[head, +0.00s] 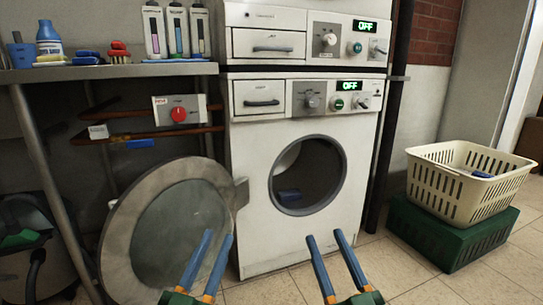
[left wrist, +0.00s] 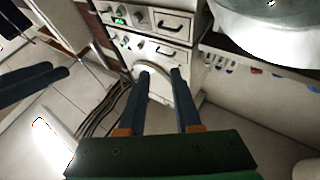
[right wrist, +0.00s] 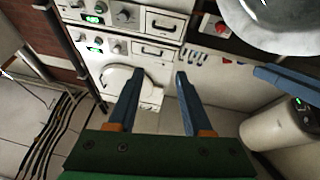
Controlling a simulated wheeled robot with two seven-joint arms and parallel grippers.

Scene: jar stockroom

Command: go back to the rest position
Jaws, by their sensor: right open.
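My left gripper (head: 218,235) is low in the head view, in front of the round open door of the lower machine. Its two blue fingers stand apart with nothing between them, as the left wrist view (left wrist: 162,72) also shows. My right gripper (head: 324,234) is low in the head view, in front of the lower machine's front. Its blue fingers are apart and empty, also in the right wrist view (right wrist: 160,73). The grippers are apart from each other, both pointing away toward the machines.
The lower white machine (head: 255,190) has its round door (head: 118,215) swung open to the left; a dark blue thing (head: 289,195) lies inside. A shelf with bottles and brushes is at left. A cream basket (head: 440,190) sits on a green crate (head: 450,245) at right. Floor between is clear.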

